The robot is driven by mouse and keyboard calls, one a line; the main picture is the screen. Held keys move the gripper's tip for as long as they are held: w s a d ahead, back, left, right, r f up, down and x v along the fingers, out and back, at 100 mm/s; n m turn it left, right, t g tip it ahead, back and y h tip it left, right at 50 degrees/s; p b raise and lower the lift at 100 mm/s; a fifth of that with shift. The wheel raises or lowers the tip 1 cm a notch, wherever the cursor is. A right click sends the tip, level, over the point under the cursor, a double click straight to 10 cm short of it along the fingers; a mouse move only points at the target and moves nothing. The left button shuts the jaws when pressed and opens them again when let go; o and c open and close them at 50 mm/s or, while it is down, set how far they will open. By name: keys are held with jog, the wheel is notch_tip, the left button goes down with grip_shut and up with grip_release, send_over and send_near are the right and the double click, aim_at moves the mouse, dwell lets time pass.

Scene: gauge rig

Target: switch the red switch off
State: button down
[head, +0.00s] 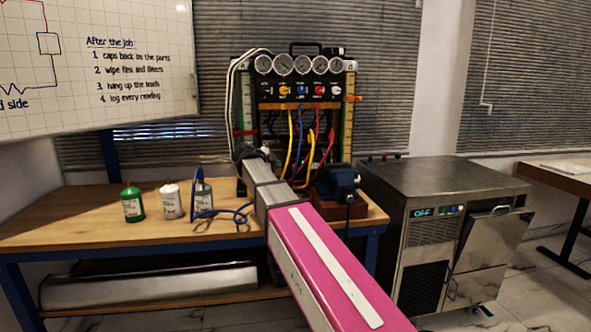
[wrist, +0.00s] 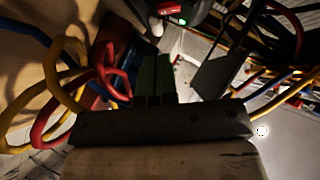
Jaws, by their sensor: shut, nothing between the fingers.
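A red switch (wrist: 169,9) shows at the top edge of the wrist view, on a dark rounded housing. A small green light (wrist: 183,21) glows just below it. I cannot tell which way the switch is tipped. My gripper (wrist: 154,62) is shut and empty, its dark green fingers side by side, pointing toward the housing. The fingertips appear a little below the switch in the picture; I cannot tell whether they touch the housing. In the head view my arm reaches to the front of the gauge rig (head: 301,107), and I cannot make out the fingers or the red switch there.
Yellow (wrist: 67,70), red and blue hoses loop close on both sides of my gripper. A blue vise (head: 336,182) stands right of my arm on the bench (head: 95,213). Green (head: 131,203) and white (head: 171,201) bottles stand to the left. A steel machine (head: 440,185) stands at right.

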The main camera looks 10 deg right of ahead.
aim_at(294, 171)
jog(key=x, duration=1)
dwell(0.3)
jog(key=shift+w+f, duration=0.25)
jog(key=shift+f, duration=0.05)
jog(key=shift+r, duration=0.1)
jog(key=shift+r, duration=0.7)
